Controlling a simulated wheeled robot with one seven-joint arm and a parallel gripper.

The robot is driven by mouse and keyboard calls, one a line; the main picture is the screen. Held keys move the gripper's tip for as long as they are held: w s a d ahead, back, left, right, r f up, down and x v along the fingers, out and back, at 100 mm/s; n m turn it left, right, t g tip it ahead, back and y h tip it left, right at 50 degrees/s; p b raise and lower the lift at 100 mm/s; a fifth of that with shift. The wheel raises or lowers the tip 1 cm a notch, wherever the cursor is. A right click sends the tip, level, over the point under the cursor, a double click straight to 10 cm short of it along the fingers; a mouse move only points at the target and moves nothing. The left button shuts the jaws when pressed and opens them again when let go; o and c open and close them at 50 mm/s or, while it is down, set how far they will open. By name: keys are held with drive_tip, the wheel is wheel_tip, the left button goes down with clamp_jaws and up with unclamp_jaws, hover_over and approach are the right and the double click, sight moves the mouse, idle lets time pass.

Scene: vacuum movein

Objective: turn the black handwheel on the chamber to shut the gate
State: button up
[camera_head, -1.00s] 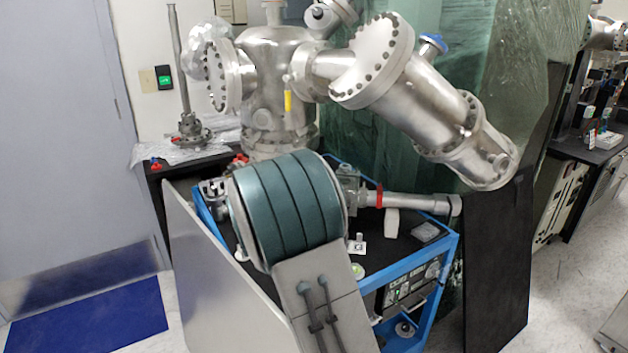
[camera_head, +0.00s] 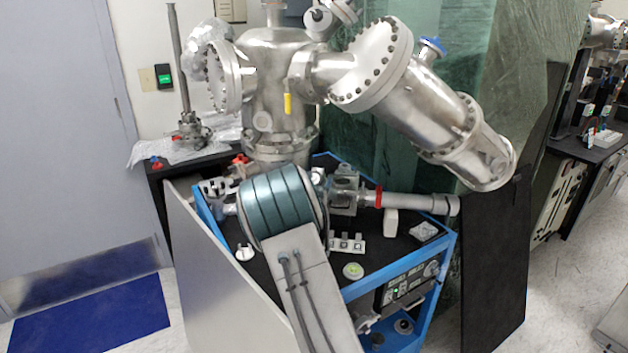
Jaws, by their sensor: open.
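The steel chamber (camera_head: 275,80) stands upright behind the blue-framed cart. A large flanged cylinder (camera_head: 425,105) slants from it down to the right. I cannot make out a black handwheel in this view. A small blue knob (camera_head: 432,47) sits on top of the slanted cylinder. A metal block with a fitting (camera_head: 344,190) is on the cart, joined to a horizontal pipe with a red ring. My arm, with a teal ribbed joint, covers the cart's left middle. My gripper cannot be seen; the arm may hide it.
The blue cart (camera_head: 408,258) has a black top with a white block (camera_head: 390,222), a round green-and-white item (camera_head: 353,270) and small marked pieces (camera_head: 347,245). A dark panel (camera_head: 495,260) stands at right. Floor is open at left around a blue mat (camera_head: 95,320).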

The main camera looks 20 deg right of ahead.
drive_tip(key=shift+w+d, duration=0.15)
drive_tip(key=c, duration=1)
drive_tip(key=shift+o, duration=0.2)
drive_tip(key=shift+m+h, duration=0.4)
drive_tip(key=m+g+h, duration=0.1)
drive_tip(key=m, duration=0.1)
drive_tip(key=m+g+h, duration=0.1)
drive_tip(key=m+g, duration=0.1)
drive_tip(key=m, duration=0.1)
drive_tip(key=shift+w+b, duration=0.1)
drive_tip(key=shift+b, duration=0.25)
drive_tip(key=m+g, duration=0.2)
drive_tip(key=m, duration=0.1)
drive_tip(key=m+g+h+p, duration=0.1)
drive_tip(key=m+g, duration=0.1)
drive_tip(key=m, duration=0.1)
drive_tip(key=shift+g+h, duration=0.3)
drive_tip(key=shift+g, duration=0.1)
drive_tip(key=shift+m+g, duration=0.3)
